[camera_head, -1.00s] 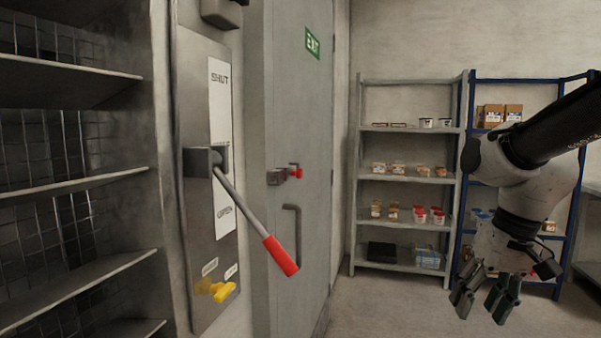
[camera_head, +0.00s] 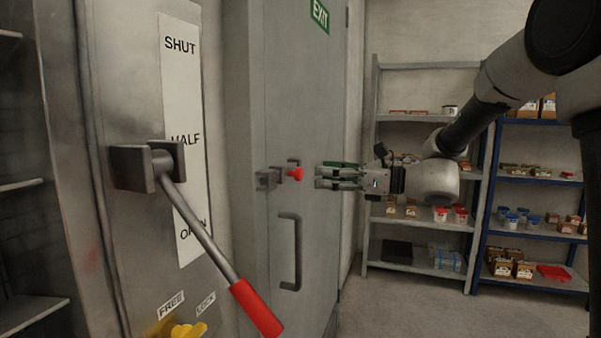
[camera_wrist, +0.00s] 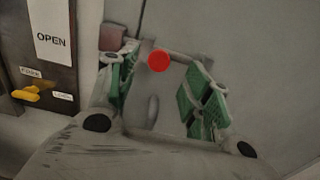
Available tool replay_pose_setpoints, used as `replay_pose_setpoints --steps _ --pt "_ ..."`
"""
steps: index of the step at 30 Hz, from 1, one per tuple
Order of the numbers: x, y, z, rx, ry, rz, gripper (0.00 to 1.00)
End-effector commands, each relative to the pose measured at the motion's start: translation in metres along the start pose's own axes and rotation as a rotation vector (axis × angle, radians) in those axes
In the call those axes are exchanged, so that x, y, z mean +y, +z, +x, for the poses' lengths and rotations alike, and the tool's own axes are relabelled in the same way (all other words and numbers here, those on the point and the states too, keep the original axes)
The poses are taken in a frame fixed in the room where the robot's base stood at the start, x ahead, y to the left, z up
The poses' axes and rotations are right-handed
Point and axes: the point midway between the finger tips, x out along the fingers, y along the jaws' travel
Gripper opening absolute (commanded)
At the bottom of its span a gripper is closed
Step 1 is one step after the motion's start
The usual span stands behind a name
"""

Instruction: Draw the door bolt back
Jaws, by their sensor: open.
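The door bolt has a red knob (camera_head: 293,174) on a small grey bolt body (camera_head: 268,178) at the left edge of the grey door (camera_head: 310,120). My gripper (camera_head: 322,177) is just right of the knob in the head view, its fingers pointing at it. In the wrist view the red knob (camera_wrist: 159,61) shows between the two green-padded fingers (camera_wrist: 160,85), nearer the left one. The fingers are spread and hold nothing. I cannot tell whether the fingertips reach past the knob.
A lever with a red grip (camera_head: 256,308) juts out from the panel at the left, in front of the door. A yellow catch (camera_head: 188,330) is below it. A door handle (camera_head: 291,252) is under the bolt. Shelves (camera_head: 420,222) stand at the back right.

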Motion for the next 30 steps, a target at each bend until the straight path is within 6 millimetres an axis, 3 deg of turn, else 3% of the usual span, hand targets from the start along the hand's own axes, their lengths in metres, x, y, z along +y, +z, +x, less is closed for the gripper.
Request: replay_pose_setpoints --steps 15,26,30 --pt "0.001 -0.002 0.07 0.005 0.003 0.012 0.5" --pt "0.0 -0.002 0.077 0.005 0.001 0.011 0.5" --pt "0.0 -0.002 0.077 0.005 0.001 0.011 0.24"
